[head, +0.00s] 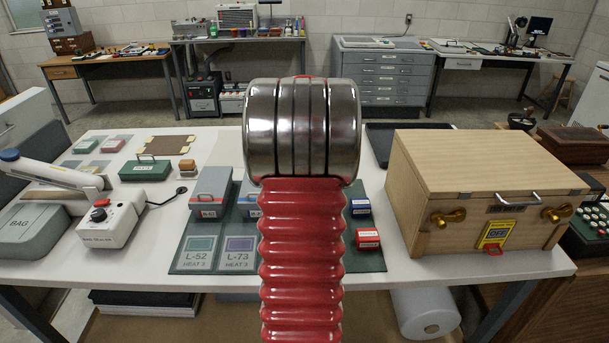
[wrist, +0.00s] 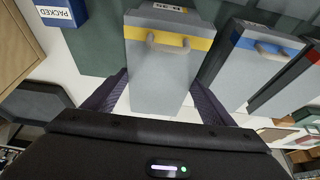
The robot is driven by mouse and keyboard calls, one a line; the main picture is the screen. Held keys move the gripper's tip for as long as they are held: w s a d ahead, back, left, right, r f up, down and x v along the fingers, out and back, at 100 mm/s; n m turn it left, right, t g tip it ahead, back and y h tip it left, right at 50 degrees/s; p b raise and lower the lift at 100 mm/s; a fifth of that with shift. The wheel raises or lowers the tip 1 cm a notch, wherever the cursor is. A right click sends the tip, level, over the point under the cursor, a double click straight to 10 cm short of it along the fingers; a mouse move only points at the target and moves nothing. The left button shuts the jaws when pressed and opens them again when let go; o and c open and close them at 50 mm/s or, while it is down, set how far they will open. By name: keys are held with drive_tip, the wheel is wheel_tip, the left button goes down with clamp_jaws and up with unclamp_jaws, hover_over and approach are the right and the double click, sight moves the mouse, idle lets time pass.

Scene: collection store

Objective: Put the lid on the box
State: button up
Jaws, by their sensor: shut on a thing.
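My gripper (wrist: 160,82) shows in the wrist view, its two dark fingers on either side of a grey box (wrist: 165,88). It is shut on this box, which has a yellow band, a label and a handle on its near end. In the head view my arm hides the gripper and this box. A light wooden box (head: 475,170) stands at the right of the white table; its top looks closed. Its front has brass fittings, a handle and a yellow "OFF" tag. I cannot tell which thing is a separate lid.
Grey boxes with a red (head: 210,183) and a blue band (wrist: 262,70) stand on the green mat (head: 215,267). Small blue (head: 360,208) and red (head: 367,238) blocks lie right of my arm. A dark tray (head: 390,135) is behind. A sealer (head: 110,222) is at left.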

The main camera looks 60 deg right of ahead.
drive_tip(key=shift+f, duration=1.1)
idle(1.2)
drive_tip(key=o, duration=1.1)
drive_tip(key=shift+r, duration=0.1)
drive_tip(key=v, duration=1.3)
drive_tip(key=shift+a+r, duration=0.2)
drive_tip(key=shift+r, duration=0.05)
drive_tip(key=shift+s, duration=0.1)
